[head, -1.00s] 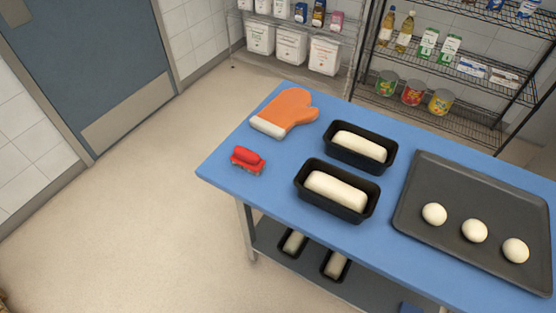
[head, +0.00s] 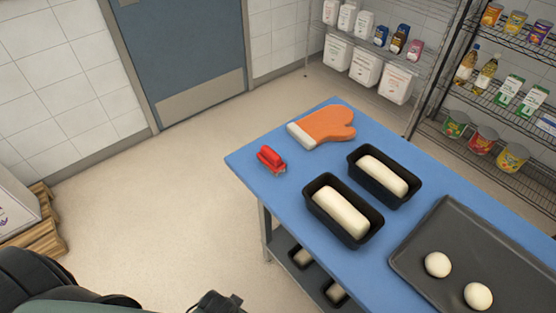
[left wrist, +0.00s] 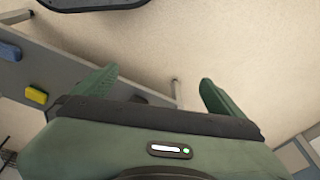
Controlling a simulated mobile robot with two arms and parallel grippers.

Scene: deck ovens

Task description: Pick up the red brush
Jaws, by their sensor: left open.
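The red brush (head: 271,158) lies on the blue tabletop (head: 262,183) near its left corner, in the head view. My left arm comes in at the bottom left of the head view, low and in front of the table, well away from the brush. My left gripper (left wrist: 157,92) shows in the left wrist view with its two green fingers wide apart and nothing between them. The brush cannot be made out in the left wrist view. My right gripper is not in view.
An orange oven mitt (head: 325,126) lies behind the brush. Two black loaf pans (head: 371,228) with dough stand to its right, then a dark tray (head: 431,227) with dough balls. Wire shelves (head: 480,100) stand behind. A wooden pallet (head: 43,237) is at the left; floor between is clear.

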